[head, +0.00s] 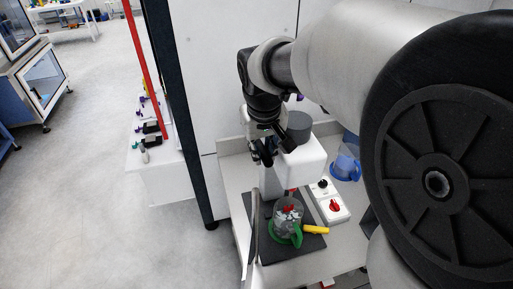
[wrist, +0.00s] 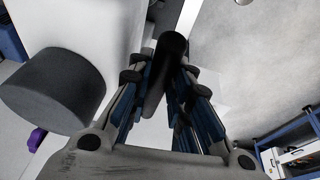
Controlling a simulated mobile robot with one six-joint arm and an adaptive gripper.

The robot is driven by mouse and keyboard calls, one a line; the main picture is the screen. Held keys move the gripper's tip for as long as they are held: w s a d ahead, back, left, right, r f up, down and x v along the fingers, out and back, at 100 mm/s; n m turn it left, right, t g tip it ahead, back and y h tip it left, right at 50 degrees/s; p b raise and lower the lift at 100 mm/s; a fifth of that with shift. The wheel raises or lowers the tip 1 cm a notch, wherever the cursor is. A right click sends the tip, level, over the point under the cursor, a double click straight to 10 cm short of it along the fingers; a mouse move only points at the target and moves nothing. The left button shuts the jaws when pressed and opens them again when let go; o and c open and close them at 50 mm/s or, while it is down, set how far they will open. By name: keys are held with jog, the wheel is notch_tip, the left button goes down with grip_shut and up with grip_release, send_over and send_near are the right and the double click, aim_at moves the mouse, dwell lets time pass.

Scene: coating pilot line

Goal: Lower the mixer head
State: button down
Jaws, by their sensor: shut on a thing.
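The mixer head (head: 306,163) is a white body with a grey cylinder (head: 299,127) on top. In the head view it stands above a clear beaker with a green handle (head: 287,222). Red parts show under the head and at the beaker; how deep the stirrer sits is unclear. My gripper (head: 264,156) is at the left side of the head. In the wrist view my gripper (wrist: 165,85) is shut on a black rod-like handle (wrist: 170,48), which lies between its fingers. The grey cylinder is close on the left there (wrist: 52,90).
The beaker stands on a dark base plate (head: 267,248). A yellow-handled tool (head: 316,229) and a white control box (head: 336,208) with black and red knobs lie to its right. A blue jug (head: 346,162) stands behind. A dark post (head: 180,110) rises on the left.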

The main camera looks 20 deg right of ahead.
jog(key=f+t+b, duration=0.1)
jog(key=b, duration=0.1)
jog(key=f+t+b, duration=0.1)
jog(key=b, duration=0.2)
jog(key=f+t+b, duration=0.1)
jog(key=b, duration=0.2)
jog(key=shift+s+f, duration=0.15)
jog(key=shift+s, duration=0.1)
jog(key=t+b, duration=0.1)
jog(key=b, duration=0.2)
jog(key=shift+f, duration=0.35)
jog(key=shift+t+b, duration=0.4)
jog(key=shift+b, duration=0.1)
jog(key=c, duration=1.7)
grip_release()
jog(key=shift+r, duration=0.1)
jog(key=v, duration=1.2)
jog(key=shift+c, duration=0.4)
